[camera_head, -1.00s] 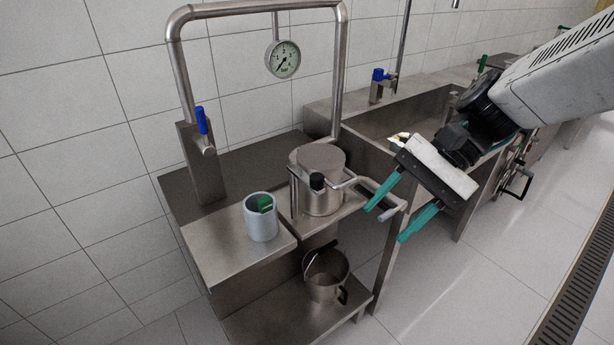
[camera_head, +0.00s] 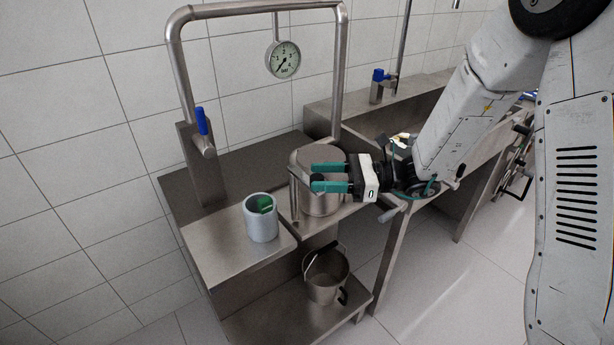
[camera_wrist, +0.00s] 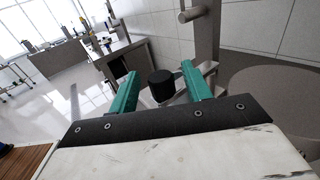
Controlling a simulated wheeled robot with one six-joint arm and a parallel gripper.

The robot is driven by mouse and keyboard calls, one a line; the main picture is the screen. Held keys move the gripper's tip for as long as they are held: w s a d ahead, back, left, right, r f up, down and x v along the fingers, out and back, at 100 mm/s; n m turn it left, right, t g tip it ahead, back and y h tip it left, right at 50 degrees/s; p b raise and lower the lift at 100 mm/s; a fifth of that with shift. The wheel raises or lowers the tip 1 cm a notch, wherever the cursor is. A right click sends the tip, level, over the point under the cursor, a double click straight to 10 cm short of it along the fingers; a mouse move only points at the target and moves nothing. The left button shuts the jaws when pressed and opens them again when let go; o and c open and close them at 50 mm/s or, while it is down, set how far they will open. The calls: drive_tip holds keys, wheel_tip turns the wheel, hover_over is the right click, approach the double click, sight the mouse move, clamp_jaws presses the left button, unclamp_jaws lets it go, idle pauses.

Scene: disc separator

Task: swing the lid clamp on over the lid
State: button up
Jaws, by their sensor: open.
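The separator is a steel drum (camera_head: 321,203) with a flat round lid (camera_head: 322,156). In the wrist view the lid (camera_wrist: 275,95) fills the right side. The lid clamp's black knob (camera_wrist: 162,86) stands upright between my fingers, beside the lid's edge and not over it. A slim steel post (camera_head: 294,203) stands at the drum's left front. My gripper (camera_head: 317,177) points left in front of the drum. Its green fingers (camera_wrist: 160,72) are open on either side of the knob, with gaps showing.
A grey cup (camera_head: 262,225) with something green inside stands on the left steel step (camera_head: 225,260). A steel bucket (camera_head: 325,285) sits on the lower shelf. A pipe with a pressure gauge (camera_head: 283,59) arches behind. A sink bench (camera_head: 425,90) lies right of the drum.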

sight(307, 177)
drive_tip(key=shift+a, duration=1.9)
clamp_jaws()
